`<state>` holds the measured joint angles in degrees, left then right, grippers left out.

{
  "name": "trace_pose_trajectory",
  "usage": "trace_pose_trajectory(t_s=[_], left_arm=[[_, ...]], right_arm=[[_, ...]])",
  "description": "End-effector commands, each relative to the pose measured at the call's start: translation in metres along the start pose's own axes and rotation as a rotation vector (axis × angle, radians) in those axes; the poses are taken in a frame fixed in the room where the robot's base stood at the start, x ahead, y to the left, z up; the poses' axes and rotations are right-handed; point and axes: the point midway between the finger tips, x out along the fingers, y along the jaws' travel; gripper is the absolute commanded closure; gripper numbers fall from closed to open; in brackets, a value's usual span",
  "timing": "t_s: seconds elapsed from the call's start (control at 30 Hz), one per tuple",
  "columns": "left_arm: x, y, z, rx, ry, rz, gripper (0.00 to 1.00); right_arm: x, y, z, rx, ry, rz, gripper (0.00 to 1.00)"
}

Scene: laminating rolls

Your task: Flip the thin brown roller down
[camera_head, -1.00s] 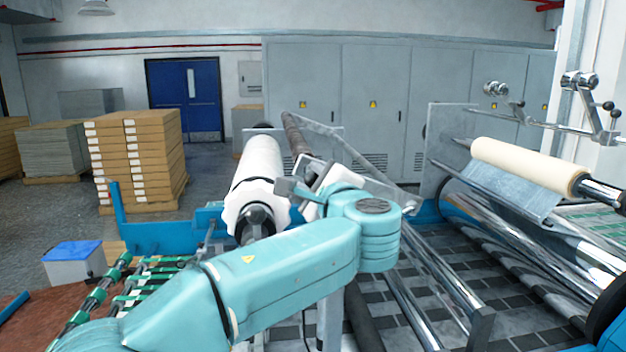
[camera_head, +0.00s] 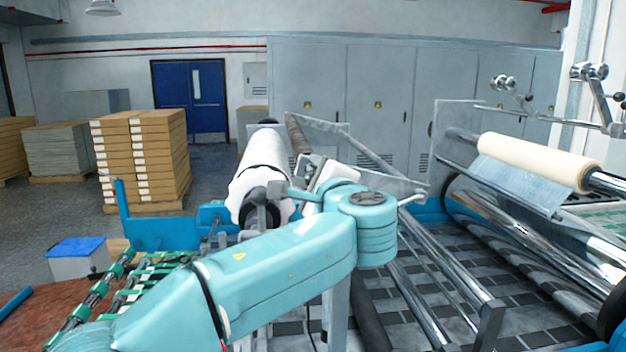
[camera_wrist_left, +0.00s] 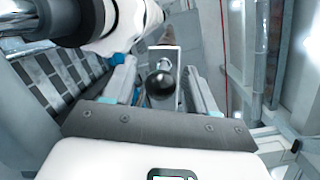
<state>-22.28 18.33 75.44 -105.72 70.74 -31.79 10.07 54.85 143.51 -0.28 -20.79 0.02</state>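The thin brown roller (camera_head: 297,137) lies behind and right of the thick white roll (camera_head: 262,160) in the head view, running away from me; my gripper and wrist cover its near part. In the left wrist view a brown piece (camera_wrist_left: 172,33), probably the roller's end, shows beyond a black ball knob (camera_wrist_left: 160,83). My left gripper (camera_head: 290,184) is beside the white roll's near end. In the left wrist view its two fingers (camera_wrist_left: 160,92) stand apart, with the knob between them; I see no contact. My right gripper is not in view.
Chrome rails (camera_head: 440,265) run along the machine on the right. A cream roll (camera_head: 540,160) is mounted at the far right. A green-and-black roller rack (camera_head: 125,285) is at the lower left. Stacked boxes (camera_head: 140,160) stand on the floor, and grey cabinets (camera_head: 375,110) line the back.

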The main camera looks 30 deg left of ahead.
Motion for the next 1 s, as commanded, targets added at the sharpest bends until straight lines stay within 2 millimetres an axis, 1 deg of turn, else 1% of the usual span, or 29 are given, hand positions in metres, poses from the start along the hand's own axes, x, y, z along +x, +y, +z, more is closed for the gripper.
trace_pose_trajectory(t_s=[0.13, 0.23, 0.37, 0.5, 0.6, 0.7, 0.83, 0.9, 1.0], left_arm=[[-0.006, 0.001, -0.002, 0.000, 0.002, -0.001, 0.43], [-0.022, 0.002, -0.002, -0.002, 0.004, -0.003, 0.43], [-0.055, 0.003, -0.003, -0.003, 0.007, -0.005, 0.43], [-0.093, 0.003, -0.003, -0.002, 0.007, -0.005, 0.43], [-0.118, 0.002, -0.002, -0.002, 0.006, -0.004, 0.43], [-0.138, 0.002, -0.001, -0.001, 0.005, -0.002, 0.43], [-0.154, 0.001, 0.000, -0.001, 0.002, 0.000, 0.43], [-0.160, 0.001, 0.001, -0.001, 0.002, 0.000, 0.43], [-0.162, 0.001, 0.001, -0.001, 0.000, 0.001, 0.43]], right_arm=[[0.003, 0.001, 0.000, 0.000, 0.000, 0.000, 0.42], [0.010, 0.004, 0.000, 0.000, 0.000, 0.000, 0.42], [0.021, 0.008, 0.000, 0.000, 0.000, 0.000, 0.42], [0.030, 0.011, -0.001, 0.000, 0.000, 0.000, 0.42], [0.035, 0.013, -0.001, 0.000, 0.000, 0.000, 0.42], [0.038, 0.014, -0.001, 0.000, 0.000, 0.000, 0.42], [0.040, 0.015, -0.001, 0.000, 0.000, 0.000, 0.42], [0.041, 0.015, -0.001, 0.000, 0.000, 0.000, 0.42], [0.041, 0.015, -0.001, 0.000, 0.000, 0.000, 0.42]])
